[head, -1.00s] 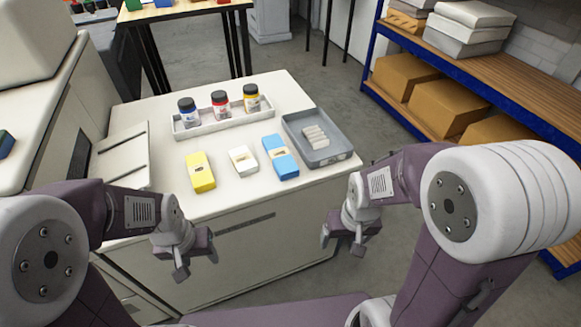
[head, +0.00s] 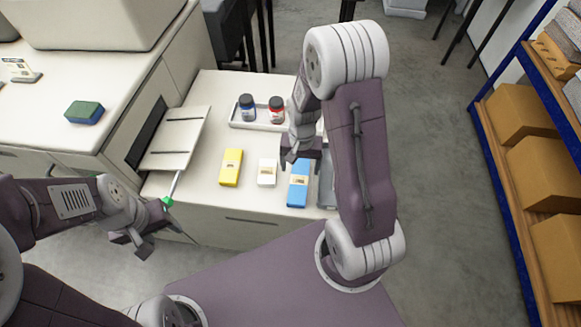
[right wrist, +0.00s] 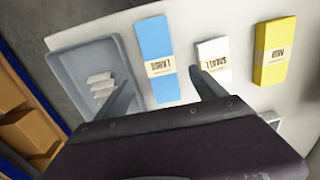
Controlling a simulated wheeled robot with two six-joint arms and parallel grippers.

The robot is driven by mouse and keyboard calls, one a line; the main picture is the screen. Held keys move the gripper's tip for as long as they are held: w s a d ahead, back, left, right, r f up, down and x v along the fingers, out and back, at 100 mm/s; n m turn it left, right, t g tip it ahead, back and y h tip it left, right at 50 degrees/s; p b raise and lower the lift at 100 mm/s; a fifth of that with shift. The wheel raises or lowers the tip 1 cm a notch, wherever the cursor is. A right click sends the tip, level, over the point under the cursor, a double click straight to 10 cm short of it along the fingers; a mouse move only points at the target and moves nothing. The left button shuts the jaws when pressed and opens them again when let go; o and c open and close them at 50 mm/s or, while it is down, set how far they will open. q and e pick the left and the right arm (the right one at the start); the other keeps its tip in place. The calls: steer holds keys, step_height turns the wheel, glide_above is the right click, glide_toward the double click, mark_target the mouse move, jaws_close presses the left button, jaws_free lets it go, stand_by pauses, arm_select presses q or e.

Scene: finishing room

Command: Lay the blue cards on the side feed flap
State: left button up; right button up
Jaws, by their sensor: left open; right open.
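The blue cards (head: 298,190) lie as a banded block on the white cabinet top, right of a white block. They also show in the right wrist view (right wrist: 157,45). The side feed flap (head: 190,127) is a pale bare panel with dark slots, sticking out from the machine at the left. My right gripper (head: 300,158) is open above the far end of the blue cards. In the right wrist view its two fingers (right wrist: 165,92) are apart, with the blue cards' near part between them and nothing gripped. My left gripper (head: 131,242) is open and empty, low in front of the cabinet.
White (head: 267,172) and yellow (head: 231,167) card blocks lie left of the blue cards. A jar tray (head: 236,124) stands behind. A grey tray (right wrist: 66,72) lies beside the blue cards. A green-knobbed lever (head: 168,201) is at the flap's front. Shelves (head: 520,165) stand right.

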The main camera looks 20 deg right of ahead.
mark_target(299, 184)
steer(key=f, duration=0.4)
steer(key=shift+a, duration=0.25)
steer(key=shift+d, duration=0.15)
steer(key=shift+f, duration=0.4)
step_height(299, 184, down, 4)
steer(key=shift+w+d+r, duration=0.1)
steer(key=shift+w+f, duration=0.15)
steer(key=shift+f, duration=0.2)
steer(key=shift+r, duration=0.1)
steer(key=c, duration=0.9)
jaws_close()
steer(key=shift+r+p, duration=0.55)
steer(key=shift+p, duration=0.15)
steer(key=r+p, duration=0.3)
steer(key=r, duration=0.1)
steer(key=shift+s+r+p, duration=0.1)
steer(key=shift+s+p, duration=0.15)
steer(key=shift+p, duration=0.1)
steer(key=s+d+r+p, duration=0.1)
steer(key=s+r+p, duration=0.4)
steer(key=s, duration=0.6)
steer(key=shift+d+r+p, duration=0.25)
steer(key=shift+r+p, duration=0.15)
steer(key=shift+p, duration=0.7)
